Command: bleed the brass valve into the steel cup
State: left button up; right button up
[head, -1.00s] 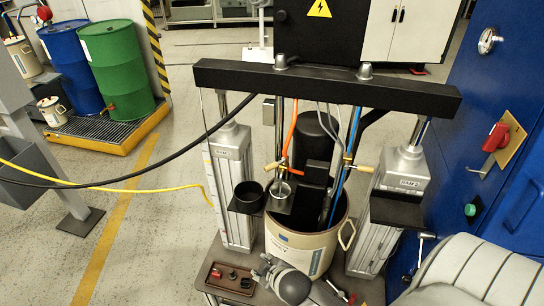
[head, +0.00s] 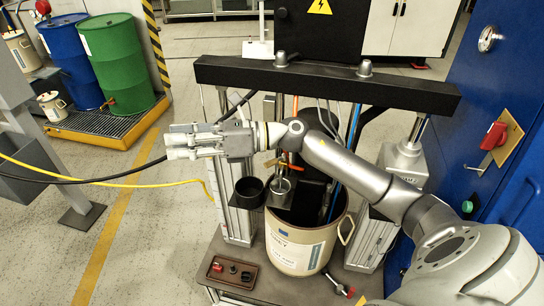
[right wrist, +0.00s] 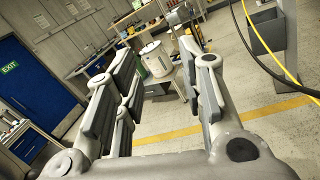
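A small brass-coloured valve part (head: 271,163) shows by the orange hose above the open pail (head: 297,248), partly behind my right arm. A small round steel piece (head: 280,186) sits over the pail's mouth; I cannot tell if it is the steel cup. A dark open-topped cup or holder (head: 249,190) is beside it on the left. My right gripper (head: 180,142) is left of the pump frame, in the air, pointing left. It also shows in the right wrist view (right wrist: 160,100), its fingers apart with nothing between them. My left gripper is out of view.
A black crossbeam (head: 325,80) spans two ram columns above the pail. A control box (head: 232,273) sits on the pump's base. Black and yellow cables (head: 110,180) run at the left, near the gripper. A blue cabinet (head: 500,60) stands at right.

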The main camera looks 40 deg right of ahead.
jog(key=s+d+f+n+g+h, duration=0.1)
jog(key=d+f+n+g+h, duration=0.3)
jog(key=d+n, duration=0.35)
jog(key=n+g+h, duration=0.2)
jog(key=h, duration=0.6)
send_near(269, 162)
jog(key=shift+m, duration=0.25)
jog(key=p+x, duration=0.2)
jog(key=x, duration=0.6)
jog(key=shift+f, duration=0.2)
jog(key=shift+c, duration=0.4)
grip_shut()
